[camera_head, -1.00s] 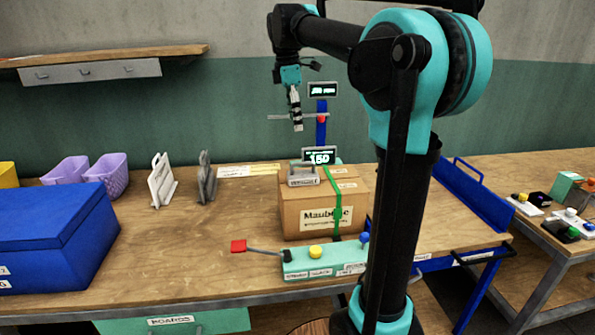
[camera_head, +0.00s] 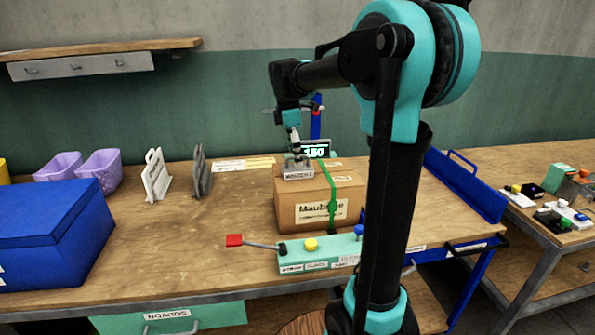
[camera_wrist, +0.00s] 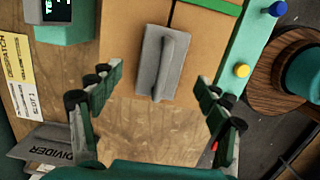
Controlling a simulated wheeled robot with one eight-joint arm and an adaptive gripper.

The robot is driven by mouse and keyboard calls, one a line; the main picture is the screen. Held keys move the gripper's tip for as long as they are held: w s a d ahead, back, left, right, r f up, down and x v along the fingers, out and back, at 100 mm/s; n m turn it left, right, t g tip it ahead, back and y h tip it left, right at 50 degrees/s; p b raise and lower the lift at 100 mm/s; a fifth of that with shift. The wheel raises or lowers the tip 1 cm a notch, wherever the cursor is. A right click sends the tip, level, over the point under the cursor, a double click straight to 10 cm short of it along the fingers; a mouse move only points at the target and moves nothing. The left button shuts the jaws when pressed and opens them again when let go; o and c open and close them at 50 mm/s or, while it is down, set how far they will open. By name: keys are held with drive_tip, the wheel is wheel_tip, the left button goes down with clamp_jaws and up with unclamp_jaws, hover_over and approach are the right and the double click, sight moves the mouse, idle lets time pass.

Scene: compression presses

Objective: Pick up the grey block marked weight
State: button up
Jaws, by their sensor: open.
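The grey block (camera_head: 298,171) lies on top of the cardboard box, toward its left end, with a label on its front side. In the wrist view the grey block (camera_wrist: 158,75) shows a raised handle bar along its top. My gripper (camera_head: 294,150) is just above the block in the head view. In the wrist view my gripper (camera_wrist: 160,85) is open, its fingers wide apart on either side of the block's line, with the block ahead of them and untouched.
The cardboard box (camera_head: 288,212) with a green strap stands on the workbench. A teal control panel (camera_head: 318,262) with a yellow button and a red-ended lever is in front. A display reading 150 (camera_head: 316,149) stands behind. Grey divider (camera_head: 202,172) and blue bin (camera_head: 50,230) are at left.

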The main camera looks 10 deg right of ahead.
drive_tip(key=shift+d+f, duration=0.2)
drive_tip(key=shift+f, duration=1.55)
clamp_jaws()
